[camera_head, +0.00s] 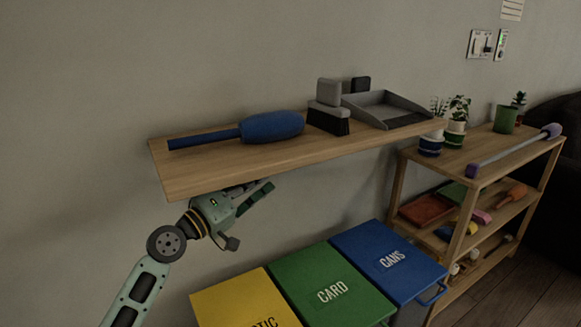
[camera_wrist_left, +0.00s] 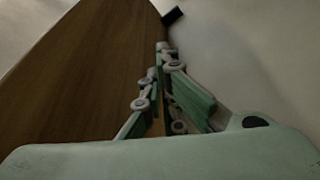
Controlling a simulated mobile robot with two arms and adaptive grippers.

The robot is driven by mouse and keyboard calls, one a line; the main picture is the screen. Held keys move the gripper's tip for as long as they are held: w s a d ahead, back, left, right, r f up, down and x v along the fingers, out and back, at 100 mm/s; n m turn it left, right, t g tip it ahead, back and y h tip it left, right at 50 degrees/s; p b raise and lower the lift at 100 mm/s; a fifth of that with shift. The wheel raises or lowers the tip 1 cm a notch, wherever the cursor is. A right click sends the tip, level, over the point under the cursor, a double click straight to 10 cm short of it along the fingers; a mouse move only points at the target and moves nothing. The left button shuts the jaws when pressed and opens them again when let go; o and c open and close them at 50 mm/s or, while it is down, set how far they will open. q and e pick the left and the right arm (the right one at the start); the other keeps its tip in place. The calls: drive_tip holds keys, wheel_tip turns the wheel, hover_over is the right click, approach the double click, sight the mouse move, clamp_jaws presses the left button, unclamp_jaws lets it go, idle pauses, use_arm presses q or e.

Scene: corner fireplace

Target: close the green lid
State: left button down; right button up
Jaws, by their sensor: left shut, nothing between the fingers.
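The green lid (camera_head: 325,287) is marked CARD and sits between the yellow and blue lids. It lies flat, about level with its neighbours, and looks down on its bin. My left gripper (camera_head: 262,192) is just under the front edge of the wooden wall shelf, above and to the left of the green lid and apart from it. Its fingers are shut with nothing between them; they also show in the left wrist view (camera_wrist_left: 165,75). The lower part of the green bin is out of the picture. My right gripper is not in view.
The wall shelf (camera_head: 210,182) holds a blue duster (camera_head: 272,127), a brush (camera_head: 328,118) and a grey dustpan (camera_head: 385,108). The yellow lid (camera_head: 240,300) and blue lid (camera_head: 385,250) flank the green one. A wooden rack (camera_head: 455,160) stands at right. Space above the lids is clear.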

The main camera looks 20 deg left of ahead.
use_arm(q)
drive_tip(key=x, duration=1)
drive_tip(key=shift+s+d+f+p, duration=0.35)
drive_tip(key=shift+s+d+f, duration=0.15)
drive_tip(key=shift+d, duration=0.2)
drive_tip(key=shift+s+d+f+p, duration=0.35)
drive_tip(key=shift+s+d+f, duration=0.1)
drive_tip(key=shift+s+d, duration=0.2)
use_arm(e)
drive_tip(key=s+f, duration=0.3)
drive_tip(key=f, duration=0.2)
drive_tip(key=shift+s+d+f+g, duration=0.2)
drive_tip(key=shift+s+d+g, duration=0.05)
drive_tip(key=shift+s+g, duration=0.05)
